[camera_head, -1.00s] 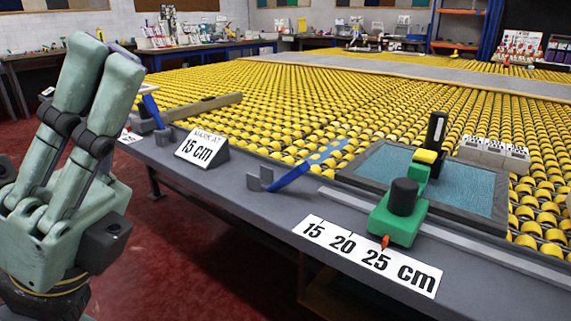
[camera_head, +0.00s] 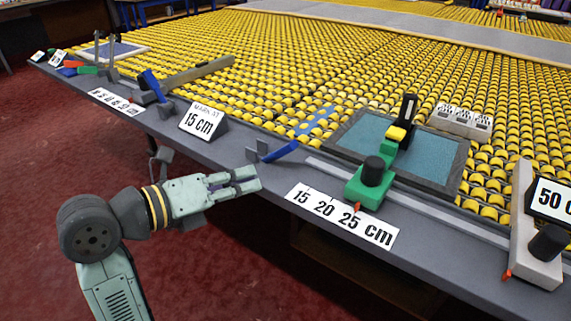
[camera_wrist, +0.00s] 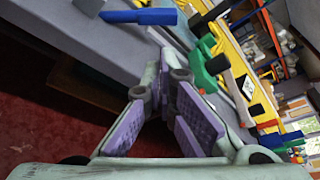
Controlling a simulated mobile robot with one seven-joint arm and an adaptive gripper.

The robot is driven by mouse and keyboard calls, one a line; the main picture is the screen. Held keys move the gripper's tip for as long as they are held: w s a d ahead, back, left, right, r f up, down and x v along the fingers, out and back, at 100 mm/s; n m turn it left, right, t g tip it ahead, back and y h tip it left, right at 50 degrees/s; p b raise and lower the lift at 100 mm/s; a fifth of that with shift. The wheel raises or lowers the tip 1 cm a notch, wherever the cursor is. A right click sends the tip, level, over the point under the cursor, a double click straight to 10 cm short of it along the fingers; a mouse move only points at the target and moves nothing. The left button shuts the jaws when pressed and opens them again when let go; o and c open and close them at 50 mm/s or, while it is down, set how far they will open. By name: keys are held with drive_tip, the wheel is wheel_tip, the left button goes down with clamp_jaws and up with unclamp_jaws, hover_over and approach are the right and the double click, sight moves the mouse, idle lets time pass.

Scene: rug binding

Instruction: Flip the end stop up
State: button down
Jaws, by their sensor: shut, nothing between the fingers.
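A blue bar (camera_head: 281,152) on a grey upright bracket (camera_head: 257,151) lies low on the bench's front ledge; it appears to be the end stop. It leans slightly upward to the right, toward the rollers. My gripper (camera_head: 257,180) is shut and empty. It reaches in from the left, level, with its fingertips by the bench's front edge, just in front of the bracket and apart from the bar. In the wrist view the blue bar (camera_wrist: 140,16) shows at the top, beyond the fingers (camera_wrist: 180,95).
A green slider (camera_head: 368,184) with a black knob sits on a rail to the right, behind a "15 20 25 cm" label (camera_head: 340,214). A "15 cm" sign (camera_head: 202,122) and another blue lever (camera_head: 152,86) stand to the left. Yellow rollers (camera_head: 300,70) fill the bench behind.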

sight(287, 182)
drive_tip(key=p+x, duration=0.1)
drive_tip(key=x, duration=0.9)
drive_tip(key=shift+r+p, duration=0.1)
drive_tip(key=shift+p, duration=0.25)
drive_tip(key=shift+r, duration=0.15)
